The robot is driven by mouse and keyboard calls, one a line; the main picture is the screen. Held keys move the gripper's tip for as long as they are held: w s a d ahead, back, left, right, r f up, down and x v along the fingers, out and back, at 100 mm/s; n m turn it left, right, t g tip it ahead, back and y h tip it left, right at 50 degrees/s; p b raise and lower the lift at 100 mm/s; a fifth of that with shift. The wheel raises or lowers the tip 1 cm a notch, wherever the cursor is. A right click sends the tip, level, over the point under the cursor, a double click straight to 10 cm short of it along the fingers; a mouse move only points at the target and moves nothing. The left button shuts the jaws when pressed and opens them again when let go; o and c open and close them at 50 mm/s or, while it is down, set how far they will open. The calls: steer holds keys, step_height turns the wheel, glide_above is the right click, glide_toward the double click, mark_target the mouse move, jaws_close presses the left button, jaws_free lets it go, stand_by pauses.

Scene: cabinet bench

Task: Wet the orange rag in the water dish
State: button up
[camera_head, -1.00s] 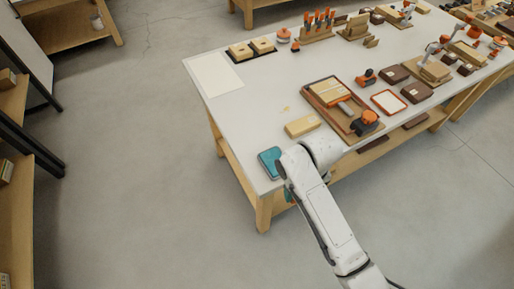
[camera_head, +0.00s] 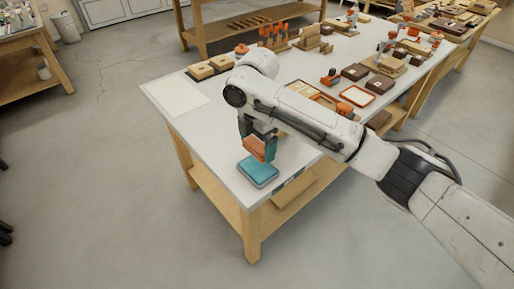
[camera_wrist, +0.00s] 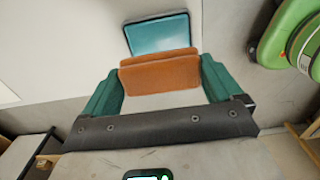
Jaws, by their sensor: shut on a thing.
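The orange rag (camera_head: 260,148) is a folded block held between the teal fingers of my gripper (camera_head: 257,150). In the wrist view the rag (camera_wrist: 160,74) spans the space between both fingertips of my gripper (camera_wrist: 160,80). The blue water dish (camera_head: 258,174) is a shallow rectangular tray at the near corner of the table. The rag is above the dish and seems apart from it in the head view. In the wrist view the dish (camera_wrist: 157,35) shows just beyond the rag, which hides its near part.
The white table (camera_head: 215,140) has its near edge and corner close to the dish. A pale sheet (camera_head: 174,97) lies at the left. Wooden blocks (camera_head: 210,67), tools (camera_head: 273,34) and a red-framed tray (camera_head: 356,96) stand farther back. My arm hides the middle of the table.

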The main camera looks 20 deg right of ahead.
mark_target(258, 167)
steer(key=shift+f, duration=0.1)
stand_by(0.3)
steer(key=shift+d+f+b, duration=0.1)
steer(key=shift+f+b, duration=1.25)
steer(key=shift+f, duration=1.35)
steer(key=shift+w+f, duration=0.1)
steer(key=shift+f, duration=0.65)
stand_by(0.8)
step_height(258, 167, up, 7)
steer(key=p, duration=0.7)
steer(key=shift+r, duration=0.1)
stand_by(0.6)
